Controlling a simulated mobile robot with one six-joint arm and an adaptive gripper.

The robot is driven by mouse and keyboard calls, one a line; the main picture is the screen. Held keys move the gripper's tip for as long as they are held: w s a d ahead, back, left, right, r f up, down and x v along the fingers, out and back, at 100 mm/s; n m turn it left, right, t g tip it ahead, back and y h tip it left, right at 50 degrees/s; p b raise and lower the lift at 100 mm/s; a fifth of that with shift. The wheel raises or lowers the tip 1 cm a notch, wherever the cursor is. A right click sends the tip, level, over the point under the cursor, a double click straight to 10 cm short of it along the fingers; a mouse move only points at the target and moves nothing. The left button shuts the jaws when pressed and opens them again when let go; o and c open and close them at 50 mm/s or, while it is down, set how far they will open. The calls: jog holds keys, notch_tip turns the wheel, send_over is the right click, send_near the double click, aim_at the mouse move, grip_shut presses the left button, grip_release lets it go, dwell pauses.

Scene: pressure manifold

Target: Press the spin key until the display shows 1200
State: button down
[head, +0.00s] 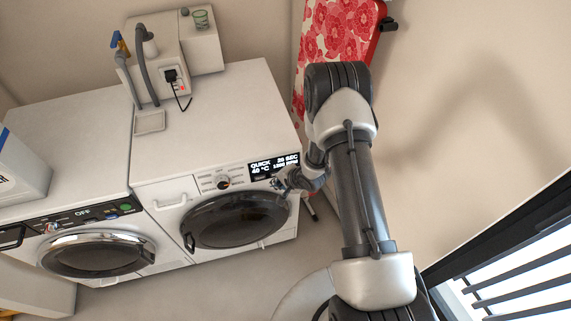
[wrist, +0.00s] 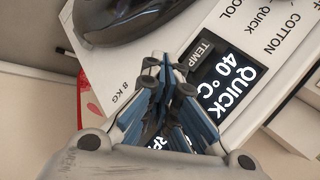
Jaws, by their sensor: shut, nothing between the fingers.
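The right-hand washing machine (head: 215,112) has a lit black display (head: 272,164) at the right of its front panel. It reads QUICK and 40 °C on the left; the right-hand figures, including the spin value, are too small to read surely. In the wrist view the display (wrist: 228,82) appears upside down, its other half covered by my fingers. A key marked TEMP (wrist: 201,52) sits beside the display edge. I cannot make out the spin key; my gripper hides that area. My gripper (head: 278,184) is shut and empty at the panel just below the display; its fingers (wrist: 168,84) show close up. Contact cannot be told.
A round programme dial (head: 222,182) sits left of the display, above the dark round door (head: 235,218). A second machine (head: 95,252) with an OFF display stands left. A red floral board (head: 335,35) leans at the wall behind my arm.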

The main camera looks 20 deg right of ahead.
jog(key=s+r+p, duration=0.1)
jog(key=s, duration=0.5)
jog(key=shift+r+p, duration=0.2)
jog(key=shift+p, duration=0.15)
jog(key=shift+w, duration=0.1)
dwell(0.4)
jog(key=d+r+n+h, duration=0.2)
jog(key=d+r+n, duration=0.1)
jog(key=r, duration=1.1)
jog(key=d+r+n+h, duration=0.2)
jog(key=d+r, duration=0.1)
jog(key=r, duration=1.2)
jog(key=s+a+r+n, duration=0.1)
jog(key=s+r+n, duration=0.1)
jog(key=s+r, duration=0.3)
jog(key=s+a+r+n+g, duration=0.1)
jog(key=s+r, duration=0.4)
jog(key=s, duration=0.6)
jog(key=s+a+r+n, duration=0.3)
jog(key=s+r, duration=0.2)
jog(key=s, duration=0.3)
jog(key=shift+s+g, duration=0.4)
